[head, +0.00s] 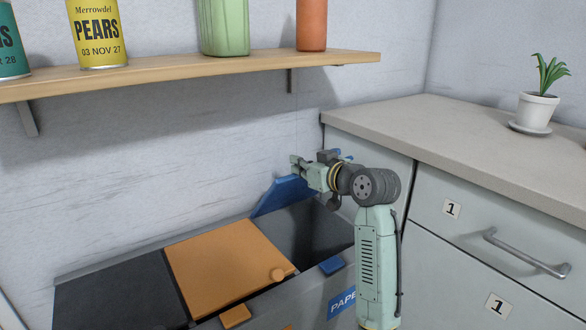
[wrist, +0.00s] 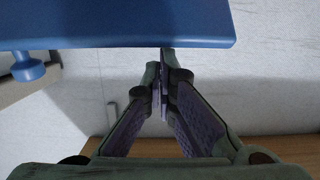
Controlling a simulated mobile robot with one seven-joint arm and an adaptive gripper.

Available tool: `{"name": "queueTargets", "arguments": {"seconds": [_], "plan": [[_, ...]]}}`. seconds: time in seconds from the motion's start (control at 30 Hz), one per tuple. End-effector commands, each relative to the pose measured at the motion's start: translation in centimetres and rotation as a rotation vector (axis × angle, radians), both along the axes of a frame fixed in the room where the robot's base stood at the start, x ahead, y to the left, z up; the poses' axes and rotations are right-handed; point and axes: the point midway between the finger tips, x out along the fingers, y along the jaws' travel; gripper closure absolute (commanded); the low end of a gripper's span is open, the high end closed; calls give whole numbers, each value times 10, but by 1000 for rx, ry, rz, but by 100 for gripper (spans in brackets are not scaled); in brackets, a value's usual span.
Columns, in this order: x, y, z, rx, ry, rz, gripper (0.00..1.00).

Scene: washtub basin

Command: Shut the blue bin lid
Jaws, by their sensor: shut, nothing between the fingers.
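The blue lid (head: 285,192) stands raised at the back of the right-hand bin compartment, tilted up near the wall, with the dark compartment open below it. My gripper (head: 296,166) is at the lid's upper edge, fingers shut and empty. In the wrist view the lid (wrist: 110,22) spans the top left, its edge close to my shut fingertips (wrist: 162,75); I cannot tell whether they touch. A blue knob (wrist: 28,68) shows on the lid. The compartment's front carries a blue label (head: 342,302) and a blue tab (head: 332,265).
The orange lid (head: 225,255) and black lid (head: 115,290) lie flat to the left. A wooden shelf (head: 200,70) with cans and containers runs above. A grey counter (head: 440,135) with drawers and a potted plant (head: 538,105) stands close on the right.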

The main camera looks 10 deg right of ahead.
Motion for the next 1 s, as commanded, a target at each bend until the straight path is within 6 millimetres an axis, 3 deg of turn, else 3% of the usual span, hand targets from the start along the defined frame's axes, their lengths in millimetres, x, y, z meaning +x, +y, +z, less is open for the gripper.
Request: {"name": "queueTargets", "arguments": {"seconds": [0.03, 0.4, 0.7, 1.0], "plan": [[-7, -3, -22, 16, -32, 0, 100], [-58, -22, -80, 111, -293, 0, 100], [-79, -29, -106, 132, -360, 1, 100], [-85, -31, -116, 130, -359, 1, 100]]}}
